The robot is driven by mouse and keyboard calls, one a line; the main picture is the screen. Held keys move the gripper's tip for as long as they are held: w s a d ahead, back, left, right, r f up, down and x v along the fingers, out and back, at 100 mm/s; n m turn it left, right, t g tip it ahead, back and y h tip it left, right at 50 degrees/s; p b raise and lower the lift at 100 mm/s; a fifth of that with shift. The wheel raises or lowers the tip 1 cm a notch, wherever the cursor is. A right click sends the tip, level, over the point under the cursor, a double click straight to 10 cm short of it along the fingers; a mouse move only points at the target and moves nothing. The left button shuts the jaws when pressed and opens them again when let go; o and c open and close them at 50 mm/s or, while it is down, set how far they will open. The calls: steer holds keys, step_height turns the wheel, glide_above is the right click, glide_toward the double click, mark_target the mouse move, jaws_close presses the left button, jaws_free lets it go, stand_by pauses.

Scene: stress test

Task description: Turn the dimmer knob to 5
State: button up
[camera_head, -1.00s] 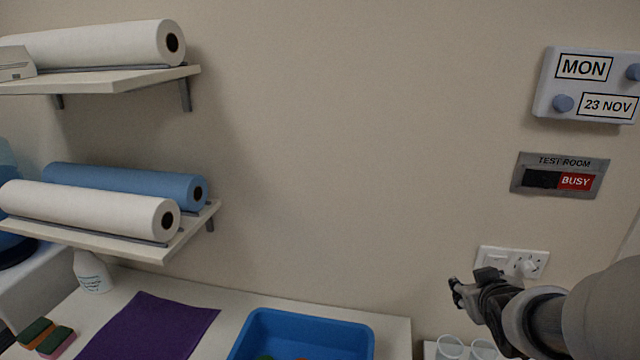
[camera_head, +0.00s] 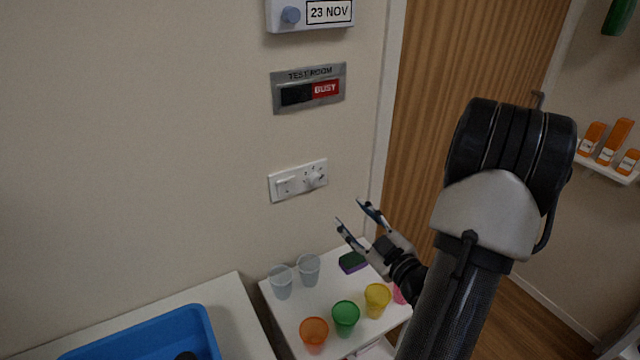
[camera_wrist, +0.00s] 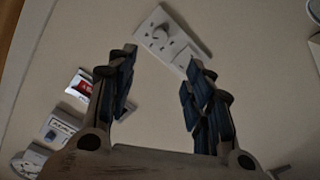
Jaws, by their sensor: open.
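The dimmer knob (camera_head: 314,180) is a round white knob on the right part of a white wall plate (camera_head: 298,194), with small marks around it. A flat rocker switch (camera_head: 286,186) is on the plate's left part. In the wrist view the knob (camera_wrist: 159,33) shows beyond the fingertips, between them, with the plate (camera_wrist: 184,38) tilted. My gripper (camera_head: 352,219) is open and empty, right of and below the plate, apart from it. It also shows open in the wrist view (camera_wrist: 158,75). The knob's setting is too small to read.
A sliding sign (camera_head: 308,88) reading BUSY and a calendar box (camera_head: 310,14) are above the plate. Below, a white table (camera_head: 290,322) holds coloured cups and a sponge (camera_head: 352,262). A blue bin (camera_head: 150,338) is lower left; a wooden door (camera_head: 470,70) is right.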

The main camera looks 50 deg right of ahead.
mark_target(318, 181)
steer(key=b+x, duration=0.1)
steer(key=x, duration=1.5)
steer(key=shift+w+a+b, duration=0.1)
steer(key=shift+b, duration=0.25)
steer(key=shift+c, duration=0.3)
steer(key=c, duration=1)
steer(key=m, duration=0.5)
steer(key=shift+m+p, duration=0.55)
steer(key=shift+m, duration=1.85)
